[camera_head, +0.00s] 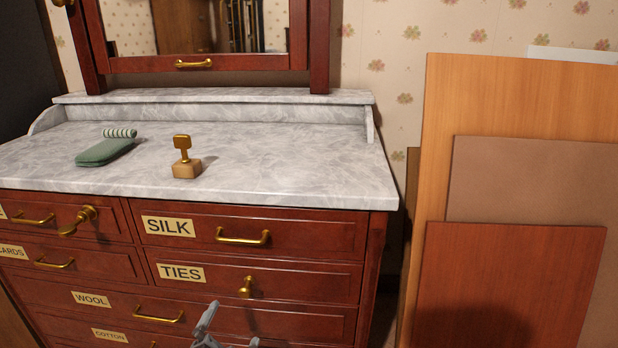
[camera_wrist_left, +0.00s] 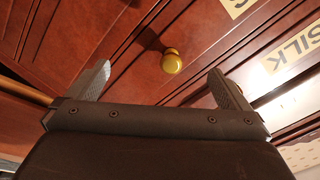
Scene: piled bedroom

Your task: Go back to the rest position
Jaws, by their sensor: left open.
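My left gripper (camera_head: 228,326) shows at the bottom edge of the head view, in front of the lower drawers of a dark red dresser (camera_head: 300,232). Its jaws are open and empty. In the left wrist view my left gripper (camera_wrist_left: 160,74) has its two fingers spread wide. A round brass knob (camera_wrist_left: 171,62) appears between them, apart from both fingers. In the head view the TIES drawer has a brass knob (camera_head: 246,287) just above and right of the gripper. My right gripper is in neither view.
The marble top (camera_head: 270,165) holds a green brush-like object (camera_head: 105,150) and a brass stamp-like object (camera_head: 186,160) on a small block. Several boards, including a red-brown one (camera_head: 505,285), lean against the wall at right. A mirror (camera_head: 225,25) stands behind.

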